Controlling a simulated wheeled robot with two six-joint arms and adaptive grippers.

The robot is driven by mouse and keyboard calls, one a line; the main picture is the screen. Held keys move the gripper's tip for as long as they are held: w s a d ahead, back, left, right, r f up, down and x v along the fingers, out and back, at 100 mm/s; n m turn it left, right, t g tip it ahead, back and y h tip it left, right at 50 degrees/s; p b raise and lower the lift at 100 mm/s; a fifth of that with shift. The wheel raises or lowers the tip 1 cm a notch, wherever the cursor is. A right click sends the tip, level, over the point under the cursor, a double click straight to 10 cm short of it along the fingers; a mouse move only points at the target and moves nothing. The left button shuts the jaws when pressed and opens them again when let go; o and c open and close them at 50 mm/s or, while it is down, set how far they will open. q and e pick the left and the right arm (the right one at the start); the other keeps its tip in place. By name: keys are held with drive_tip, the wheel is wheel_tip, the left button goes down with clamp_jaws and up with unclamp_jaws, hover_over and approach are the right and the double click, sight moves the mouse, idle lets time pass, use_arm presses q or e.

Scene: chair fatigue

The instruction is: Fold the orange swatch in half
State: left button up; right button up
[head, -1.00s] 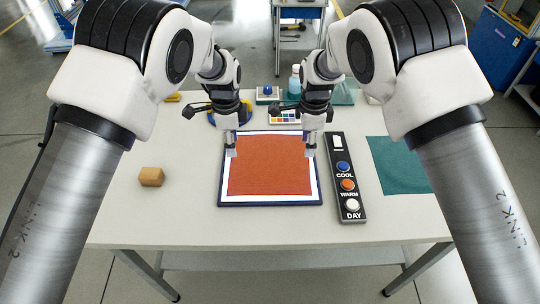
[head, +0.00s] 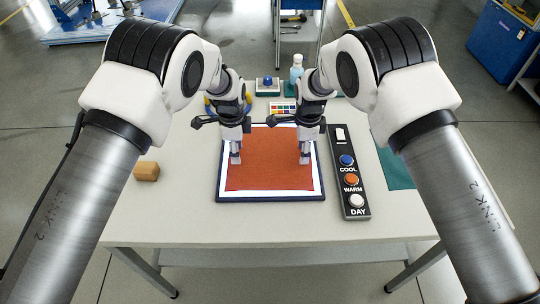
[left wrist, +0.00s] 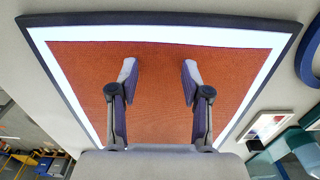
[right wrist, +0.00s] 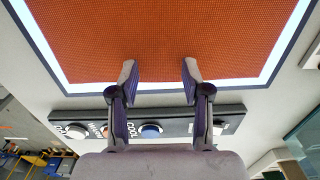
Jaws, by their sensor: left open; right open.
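The orange swatch (head: 268,170) lies flat and unfolded on a white lit panel with a dark blue frame (head: 270,199). My left gripper (head: 235,160) is over the swatch's left part. My right gripper (head: 304,158) is over its right part, near the right edge. In the left wrist view, the open, empty fingers of my left gripper (left wrist: 160,72) show against the swatch (left wrist: 150,105). In the right wrist view, my right gripper (right wrist: 160,72) is open and empty, with its fingertips over the swatch's edge (right wrist: 160,45). I cannot tell whether the fingertips touch the cloth. The arms hide the swatch's far corners.
A black switch strip (head: 348,185) with COOL, WARM and DAY buttons lies close right of the panel. A teal cloth (head: 392,160) is further right. A tan block (head: 146,171) sits to the left. A paint palette (head: 283,107), blue-domed button (head: 267,84) and bottle (head: 296,70) stand behind.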

use_arm(q)
drive_tip(key=shift+f+b, duration=0.45)
drive_tip(key=shift+f, duration=0.05)
use_arm(e)
drive_tip(key=shift+f, duration=0.5)
use_arm(q)
drive_tip(key=shift+w+r, duration=0.1)
drive_tip(key=shift+r, duration=0.05)
drive_tip(key=shift+c, duration=1.3)
use_arm(e)
drive_tip(key=shift+w+r, duration=0.1)
drive_tip(key=shift+r, duration=0.05)
drive_tip(key=shift+c, duration=1.3)
use_arm(q)
drive_tip(key=c, duration=0.5)
use_arm(e)
drive_tip(key=c, duration=0.5)
use_arm(q)
clamp_jaws()
use_arm(e)
clamp_jaws()
drive_tip(key=shift+s, duration=0.2)
